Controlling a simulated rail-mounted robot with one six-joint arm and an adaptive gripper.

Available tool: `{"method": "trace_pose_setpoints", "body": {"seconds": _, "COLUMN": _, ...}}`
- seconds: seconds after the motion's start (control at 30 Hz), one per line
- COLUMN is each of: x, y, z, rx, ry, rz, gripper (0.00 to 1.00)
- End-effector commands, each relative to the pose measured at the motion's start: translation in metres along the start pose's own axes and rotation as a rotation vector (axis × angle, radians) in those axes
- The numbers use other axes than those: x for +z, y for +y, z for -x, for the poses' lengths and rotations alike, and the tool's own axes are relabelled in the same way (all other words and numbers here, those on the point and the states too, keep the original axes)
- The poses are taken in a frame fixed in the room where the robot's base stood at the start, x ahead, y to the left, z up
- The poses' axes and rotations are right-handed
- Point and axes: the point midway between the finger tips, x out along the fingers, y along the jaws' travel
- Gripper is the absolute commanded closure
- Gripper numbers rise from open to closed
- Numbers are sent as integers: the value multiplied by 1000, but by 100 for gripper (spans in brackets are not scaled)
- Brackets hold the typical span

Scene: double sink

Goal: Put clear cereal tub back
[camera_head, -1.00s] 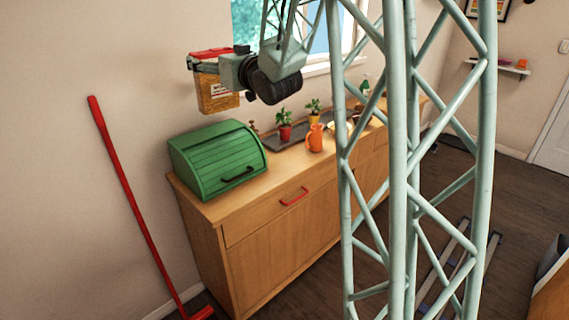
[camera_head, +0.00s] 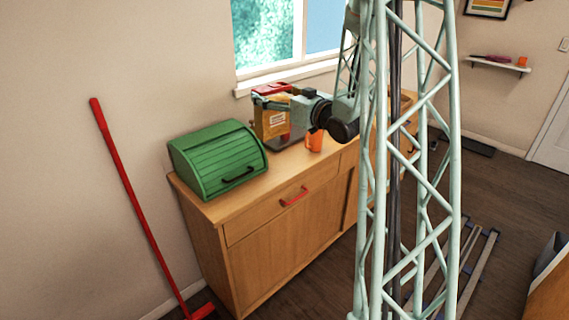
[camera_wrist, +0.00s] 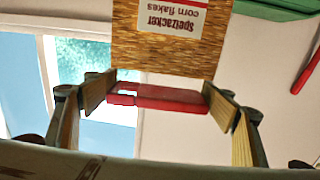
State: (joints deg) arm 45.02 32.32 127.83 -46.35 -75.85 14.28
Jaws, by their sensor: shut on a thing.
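The clear cereal tub (camera_head: 272,125) has a red lid, golden flakes inside and a white label. It is upright over the sideboard, right of the green bread box. I cannot tell whether its base touches the surface. The label reads "Spelzacker corn flakes".
The green bread box (camera_head: 217,160) stands at the left of the wooden sideboard (camera_head: 270,250). An orange jug (camera_head: 315,140) stands right of the tub, close to my wrist. A window (camera_head: 285,40) is behind. A red-handled broom (camera_head: 135,200) leans on the wall at left.

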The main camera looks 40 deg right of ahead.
Motion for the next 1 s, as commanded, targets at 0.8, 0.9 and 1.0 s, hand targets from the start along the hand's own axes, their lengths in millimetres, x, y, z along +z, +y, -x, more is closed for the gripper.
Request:
{"method": "trace_pose_setpoints", "body": {"seconds": 0.8, "x": 96, "y": 102, "z": 120, "rx": -48, "ry": 0, "rz": -1, "gripper": 46}}
{"method": "trace_pose_setpoints", "body": {"seconds": 0.9, "x": 102, "y": 107, "z": 132, "rx": -52, "ry": -1, "rz": 0, "gripper": 46}}
{"method": "trace_pose_setpoints", "body": {"seconds": 1.0, "x": 106, "y": 111, "z": 140, "rx": -54, "ry": 0, "rz": 0, "gripper": 46}}
